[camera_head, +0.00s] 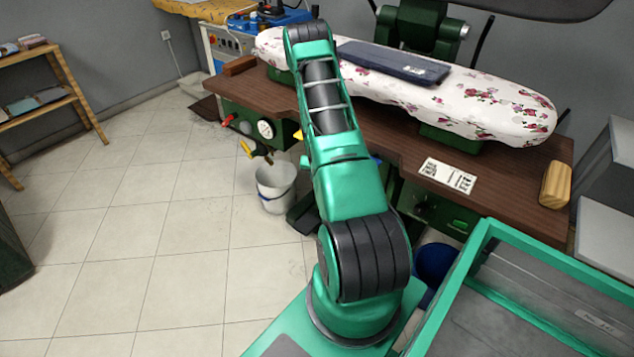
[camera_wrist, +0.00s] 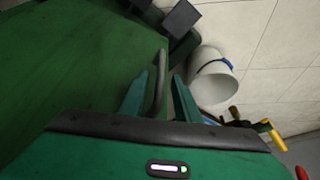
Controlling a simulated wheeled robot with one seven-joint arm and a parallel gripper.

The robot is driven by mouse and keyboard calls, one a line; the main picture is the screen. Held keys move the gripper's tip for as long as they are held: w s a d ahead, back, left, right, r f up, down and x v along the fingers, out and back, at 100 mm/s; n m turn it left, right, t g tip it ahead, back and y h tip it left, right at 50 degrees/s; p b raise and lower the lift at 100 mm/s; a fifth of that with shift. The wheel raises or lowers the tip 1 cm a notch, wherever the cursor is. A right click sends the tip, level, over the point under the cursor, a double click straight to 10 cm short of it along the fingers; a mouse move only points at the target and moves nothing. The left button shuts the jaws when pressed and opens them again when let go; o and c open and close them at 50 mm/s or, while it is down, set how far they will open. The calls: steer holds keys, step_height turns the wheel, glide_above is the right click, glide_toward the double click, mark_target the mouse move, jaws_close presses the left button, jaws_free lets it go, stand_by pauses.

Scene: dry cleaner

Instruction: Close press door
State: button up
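The press has a brown wooden top (camera_head: 400,150) with a white floral padded board (camera_head: 480,100) on it and green bodywork below. In the wrist view a broad flat green panel (camera_wrist: 75,65), apparently the press door, fills the left side. A grey curved handle (camera_wrist: 159,80) stands along its right edge. My gripper (camera_wrist: 168,80) is open, with one finger on each side of the handle in the picture. I cannot tell whether either finger touches it. The head view does not show my gripper, and my arm covers part of the press front.
A white bucket (camera_head: 275,184) stands on the floor by the press; it is close to my fingers in the wrist view (camera_wrist: 212,80). Red and yellow levers (camera_head: 246,148) and a gauge (camera_head: 265,129) jut from the press's left. Tiled floor at left is clear.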

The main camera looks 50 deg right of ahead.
steer(key=v, duration=0.7)
steer(key=shift+r, duration=0.25)
steer(key=shift+a, duration=0.15)
